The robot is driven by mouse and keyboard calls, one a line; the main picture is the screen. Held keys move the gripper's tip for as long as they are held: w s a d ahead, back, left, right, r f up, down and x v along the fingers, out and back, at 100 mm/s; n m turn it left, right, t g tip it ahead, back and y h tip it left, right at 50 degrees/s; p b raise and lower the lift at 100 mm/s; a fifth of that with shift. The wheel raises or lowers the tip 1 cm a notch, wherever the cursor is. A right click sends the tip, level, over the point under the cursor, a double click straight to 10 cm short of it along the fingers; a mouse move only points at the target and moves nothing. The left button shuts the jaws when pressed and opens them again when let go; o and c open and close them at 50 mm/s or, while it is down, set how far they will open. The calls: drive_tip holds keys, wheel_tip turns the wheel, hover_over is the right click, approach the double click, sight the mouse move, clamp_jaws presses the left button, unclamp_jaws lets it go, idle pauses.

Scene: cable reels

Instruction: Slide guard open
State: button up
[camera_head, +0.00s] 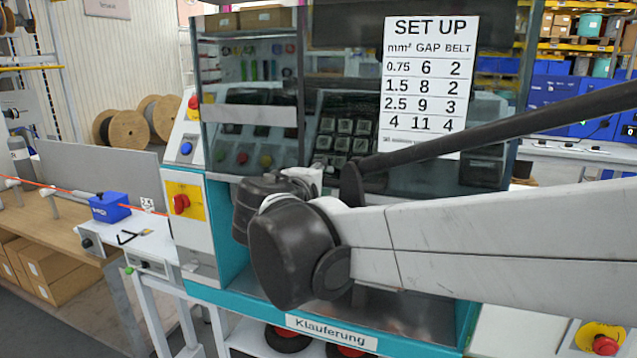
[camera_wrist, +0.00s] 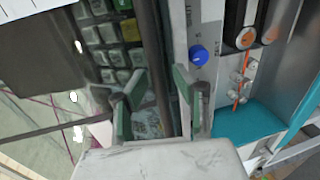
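The machine's guard is a dark tinted clear pane (camera_head: 345,90) across the front of the teal and white machine. The SET UP sign (camera_head: 430,85) is in front of its right part. Keys show through or behind it. In the wrist view, my gripper (camera_wrist: 160,105) has its two green-padded fingers apart. A dark upright bar or edge (camera_wrist: 160,50) runs between them, beside the keypad. I cannot tell whether either finger touches it. In the head view, my arm hides the fingertips and part of the machine front.
Left of the machine is a control face with a blue button (camera_head: 186,148) and a red knob on yellow (camera_head: 181,204). An orange cable (camera_head: 40,184) leads in from the left bench. Wooden reels (camera_head: 160,118) stand behind. A red emergency button (camera_head: 605,344) is lower right.

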drive_tip(key=v, duration=1.2)
idle(0.3)
drive_tip(key=s+d+f+m+g+y, duration=0.1)
drive_tip(key=s+d+f+m+g, duration=0.2)
drive_tip(key=d+f, duration=0.4)
drive_tip(key=s+d+f+m+g, duration=0.25)
drive_tip(key=d+f, duration=0.25)
drive_tip(key=d, duration=0.5)
drive_tip(key=shift+s+d+f+m+g+y, duration=0.35)
drive_tip(key=shift+s+d+f+m+y, duration=0.5)
drive_tip(key=shift+s+f+m, duration=0.65)
drive_tip(key=shift+s+d+f+m+g+y, duration=0.35)
drive_tip(key=shift+s+d+f+m+y, duration=0.45)
drive_tip(key=shift+s+f+m, duration=0.65)
drive_tip(key=shift+s+d+f+m+g+y, duration=0.35)
drive_tip(key=shift+s+d+f+m+y, duration=0.3)
drive_tip(key=shift+s+d+f+m, duration=0.8)
drive_tip(key=shift+s+a+f+n, duration=0.25)
drive_tip(key=shift+s+a+f, duration=0.1)
drive_tip(key=shift+a, duration=0.1)
